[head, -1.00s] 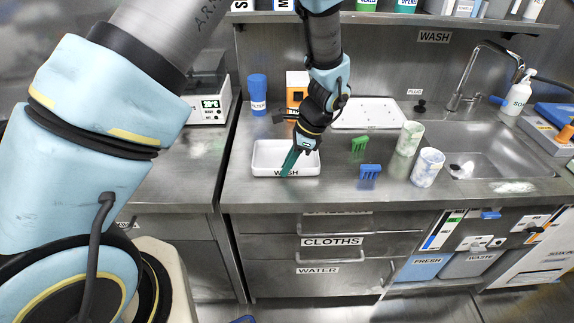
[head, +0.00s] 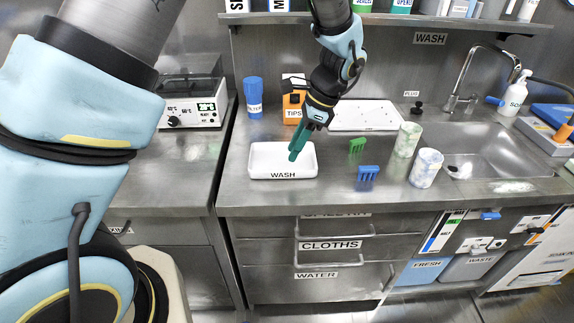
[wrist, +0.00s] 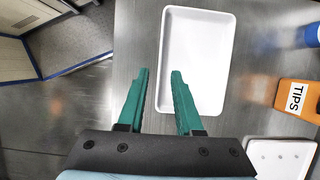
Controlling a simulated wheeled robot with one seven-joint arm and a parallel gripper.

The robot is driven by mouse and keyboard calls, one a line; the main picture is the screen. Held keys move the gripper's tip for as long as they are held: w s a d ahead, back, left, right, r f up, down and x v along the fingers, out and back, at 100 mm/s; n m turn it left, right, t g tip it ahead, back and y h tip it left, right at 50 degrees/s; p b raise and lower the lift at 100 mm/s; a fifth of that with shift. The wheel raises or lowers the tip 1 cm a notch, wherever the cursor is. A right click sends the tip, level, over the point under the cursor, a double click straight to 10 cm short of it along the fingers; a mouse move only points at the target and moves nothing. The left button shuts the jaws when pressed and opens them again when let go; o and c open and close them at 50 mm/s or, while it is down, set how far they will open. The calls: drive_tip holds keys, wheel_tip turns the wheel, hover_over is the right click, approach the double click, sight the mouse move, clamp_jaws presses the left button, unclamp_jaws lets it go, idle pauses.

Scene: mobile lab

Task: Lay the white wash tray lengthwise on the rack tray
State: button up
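The white wash tray (head: 264,160), a shallow rectangle labelled WASH on its front, lies flat on the steel counter at the left. It also shows in the wrist view (wrist: 197,55). The white rack tray (head: 365,116) with small holes lies behind it to the right, near the back wall; its corner shows in the wrist view (wrist: 279,156). My gripper (head: 295,153) points down with its green fingers above the right end of the wash tray. In the wrist view the fingers (wrist: 159,78) are apart with nothing between them, over and beside one tray edge.
An orange tips box (head: 293,103) and blue filter cup (head: 254,97) stand behind the wash tray. Green (head: 357,145) and blue (head: 368,174) racks and two marbled cups (head: 407,139) (head: 426,168) stand right of it. The sink (head: 470,150) is further right. The front counter strip is clear.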

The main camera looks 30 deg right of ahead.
drive_tip(key=w+v, duration=0.1)
drive_tip(key=v, duration=0.4)
drive_tip(key=w+a+r+n+h, duration=0.1)
drive_tip(key=w+a+n, duration=0.2)
drive_tip(key=a+n, duration=0.4)
drive_tip(key=w+a+r+n+g+h, duration=0.1)
drive_tip(key=a+n, duration=0.6)
drive_tip(key=a, duration=1.2)
drive_tip(key=shift+w+n+h+b, duration=0.35)
drive_tip(key=shift+w+h, duration=0.25)
drive_tip(key=shift+w, duration=0.3)
drive_tip(key=shift+o, duration=0.3)
drive_tip(key=s+a+n+h, duration=0.1)
drive_tip(key=s+a+n, duration=0.2)
drive_tip(key=a+n, duration=0.3)
drive_tip(key=a, duration=0.3)
drive_tip(key=shift+a+n+t, duration=0.35)
drive_tip(key=shift+t, duration=0.05)
drive_tip(key=shift+o, duration=0.2)
drive_tip(key=shift+s+a+n, duration=0.1)
drive_tip(key=shift+a+n, duration=0.15)
drive_tip(key=shift+n, duration=0.05)
